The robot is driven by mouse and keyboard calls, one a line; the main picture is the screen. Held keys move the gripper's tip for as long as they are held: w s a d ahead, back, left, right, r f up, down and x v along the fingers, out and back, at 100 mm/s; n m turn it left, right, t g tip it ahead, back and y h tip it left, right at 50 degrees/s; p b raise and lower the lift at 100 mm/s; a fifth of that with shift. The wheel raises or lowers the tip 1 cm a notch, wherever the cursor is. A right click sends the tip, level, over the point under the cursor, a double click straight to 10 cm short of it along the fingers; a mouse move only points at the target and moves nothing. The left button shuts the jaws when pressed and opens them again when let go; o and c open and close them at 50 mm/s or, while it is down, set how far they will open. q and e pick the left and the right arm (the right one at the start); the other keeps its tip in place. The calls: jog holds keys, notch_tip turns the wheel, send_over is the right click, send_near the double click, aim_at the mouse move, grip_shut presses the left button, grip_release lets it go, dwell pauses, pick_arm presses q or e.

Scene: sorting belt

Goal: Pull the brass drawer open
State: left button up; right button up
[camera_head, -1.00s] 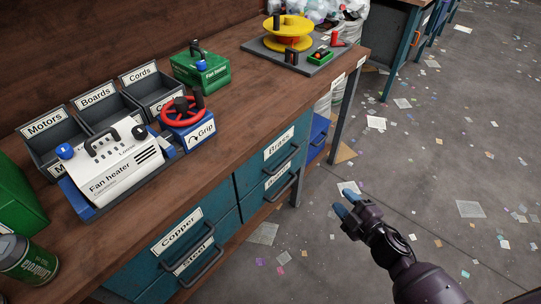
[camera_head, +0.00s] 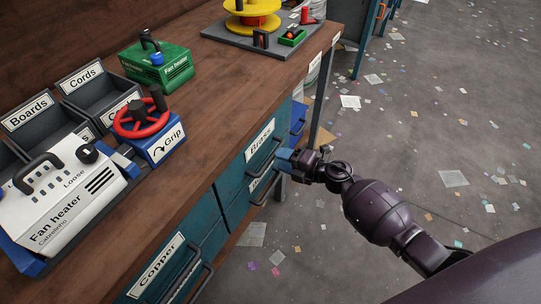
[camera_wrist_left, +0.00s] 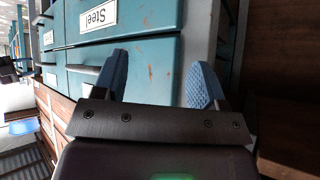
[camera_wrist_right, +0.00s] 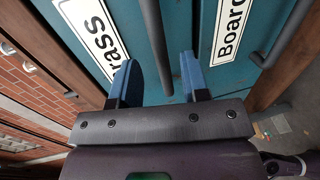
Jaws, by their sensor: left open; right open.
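The brass drawer (camera_head: 236,176) is shut in the teal bench front, with its "Brass" label (camera_head: 260,140) and a dark bar handle (camera_head: 264,157). My right gripper (camera_head: 284,158) is open right at this handle. In the right wrist view the bar handle (camera_wrist_right: 154,45) runs down between the two blue fingers of the right gripper (camera_wrist_right: 159,82); I cannot tell whether they touch it. My left gripper (camera_wrist_left: 158,82) is open and empty in the left wrist view, facing teal drawer fronts near a "Steel" label (camera_wrist_left: 97,17). It is outside the head view.
A second drawer labelled "Board..." (camera_wrist_right: 231,25) lies beside the brass one. The copper drawer (camera_head: 160,265) is nearer along the bench. The wooden benchtop (camera_head: 205,120) carries a fan heater (camera_head: 70,195) and a red wheel fixture (camera_head: 143,118). The littered floor (camera_head: 400,150) is open to the right.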

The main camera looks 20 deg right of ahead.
aim_at(272, 156)
jog(key=shift+b+x, duration=0.35)
jog(key=shift+x, duration=1.8)
grip_shut()
